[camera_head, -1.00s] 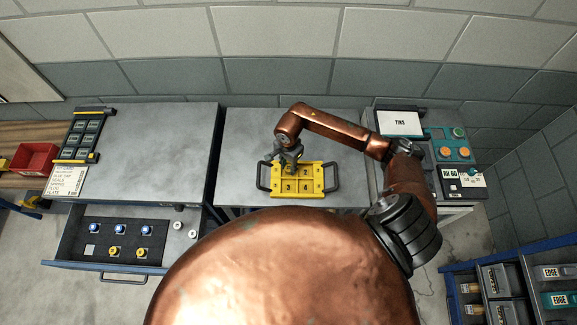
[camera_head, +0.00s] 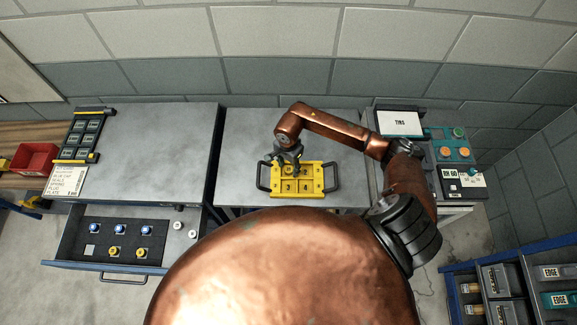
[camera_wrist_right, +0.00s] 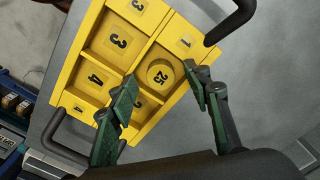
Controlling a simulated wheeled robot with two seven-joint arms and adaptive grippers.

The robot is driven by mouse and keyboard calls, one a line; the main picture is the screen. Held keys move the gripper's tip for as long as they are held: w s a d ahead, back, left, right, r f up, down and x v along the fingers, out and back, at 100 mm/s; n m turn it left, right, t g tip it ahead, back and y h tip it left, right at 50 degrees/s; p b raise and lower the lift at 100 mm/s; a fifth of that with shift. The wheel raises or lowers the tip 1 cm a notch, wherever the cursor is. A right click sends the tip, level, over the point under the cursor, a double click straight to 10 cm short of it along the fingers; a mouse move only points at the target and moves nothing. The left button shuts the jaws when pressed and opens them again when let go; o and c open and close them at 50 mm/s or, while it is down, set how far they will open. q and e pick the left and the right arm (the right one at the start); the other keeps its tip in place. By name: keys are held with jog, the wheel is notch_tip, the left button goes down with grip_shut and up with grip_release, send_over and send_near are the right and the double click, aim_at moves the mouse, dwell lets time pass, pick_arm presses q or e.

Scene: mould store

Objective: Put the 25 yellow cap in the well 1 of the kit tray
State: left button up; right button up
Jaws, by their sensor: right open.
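The round yellow cap marked 25 (camera_wrist_right: 160,74) lies in well 1 of the yellow kit tray (camera_wrist_right: 75,90), beside the label 1. It also shows in the head view (camera_head: 289,171), just below my right gripper (camera_head: 289,160). In the right wrist view my right gripper (camera_wrist_right: 160,93) is open, its green fingertips apart on either side of the cap and seemingly clear of it. The tray (camera_head: 291,194) stands on the middle table with a dark handle at each end. Wells 3 and 4 look empty; well 2 is partly hidden by a finger. My left gripper is out of view.
An open drawer (camera_head: 90,266) at the left holds blue-topped and yellow pieces. A grey cabinet top (camera_head: 150,150) above it is mostly clear. A box labelled TINS (camera_head: 400,123) and a panel with buttons (camera_head: 452,145) stand at the right. A red bin (camera_head: 35,160) is far left.

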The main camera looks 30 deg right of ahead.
notch_tip(320, 180, up, 12)
dwell(0.5)
